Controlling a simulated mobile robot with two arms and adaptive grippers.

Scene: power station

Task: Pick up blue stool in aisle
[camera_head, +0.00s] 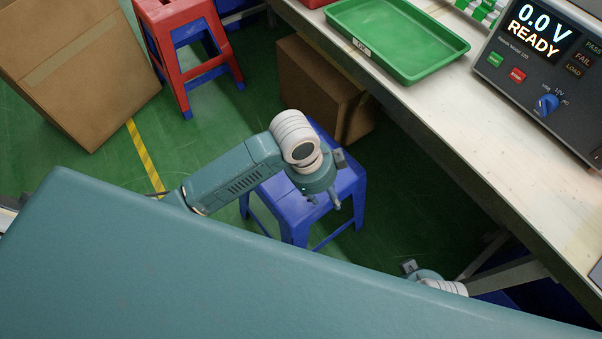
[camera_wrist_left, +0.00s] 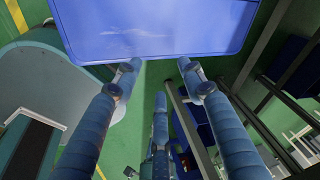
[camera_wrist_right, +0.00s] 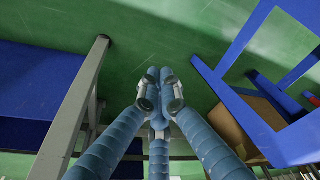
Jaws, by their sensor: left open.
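The blue stool (camera_head: 288,208) stands upright on the green floor in the aisle, beside the workbench. My left gripper (camera_head: 325,201) is above the stool's seat in the head view and covers part of it. In the left wrist view, the blue seat (camera_wrist_left: 150,30) fills the top, and the left gripper's fingers (camera_wrist_left: 160,72) are spread and empty near its edge. My right gripper (camera_wrist_right: 159,76) has its fingers drawn together with nothing visible between them. Blue stool legs (camera_wrist_right: 228,62) show to its right. In the head view the right gripper is mostly hidden.
The white workbench (camera_head: 455,110) runs along the right, with a green tray (camera_head: 395,45) and a tester (camera_head: 540,75) on it. A cardboard box (camera_head: 320,90) is behind the stool. A red stool (camera_head: 180,35) and a large box (camera_head: 85,75) stand farther left.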

